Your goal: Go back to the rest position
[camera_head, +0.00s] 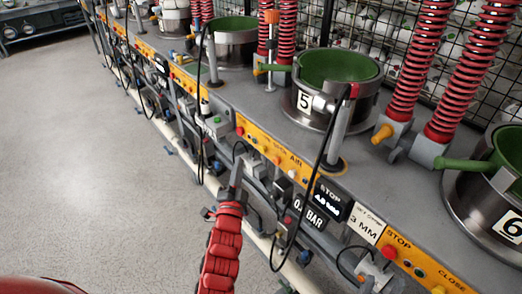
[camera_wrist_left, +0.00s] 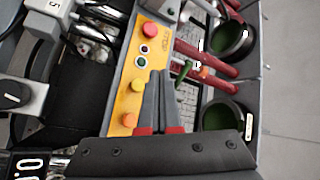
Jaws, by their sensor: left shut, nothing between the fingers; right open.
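My left gripper (camera_head: 236,178) is at the lower middle of the head view, at the end of a red-sleeved arm, in front of the machine bench's front edge. In the left wrist view its two grey fingers (camera_wrist_left: 160,80) lie together, with nothing between them. They appear in front of a yellow control panel (camera_wrist_left: 128,98) with red, green and orange buttons. Whether the fingertips touch the panel cannot be told. My right gripper is not in view.
The grey bench (camera_head: 232,97) runs diagonally, carrying green-lined pots, including number 5 (camera_head: 305,120) and number 6 (camera_head: 480,205), and red springs (camera_head: 408,60). Black hoses (camera_head: 318,165) hang along its front. The floor (camera_head: 85,170) at left is clear.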

